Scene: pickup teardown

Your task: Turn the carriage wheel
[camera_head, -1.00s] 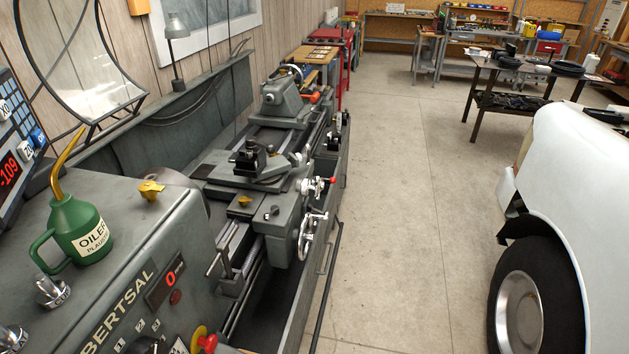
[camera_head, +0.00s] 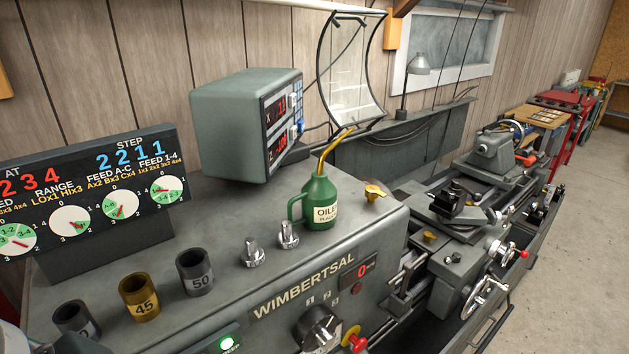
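The carriage wheel (camera_head: 484,298) is a silver handwheel on the front of the lathe carriage (camera_head: 462,262), at the right of the head view. It stands apart from anything of mine. A smaller handle with a red knob (camera_head: 523,254) sits just above and to the right of it. The lathe headstock (camera_head: 290,275), marked WIMBERTSAL, fills the lower middle. Neither of my grippers shows in the head view.
A green oiler (camera_head: 318,204), two silver knobs and several numbered cups (camera_head: 139,297) stand on the headstock. A digital readout box (camera_head: 243,122) and a curved clear shield (camera_head: 352,65) rise behind. Concrete floor (camera_head: 585,270) is clear at right.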

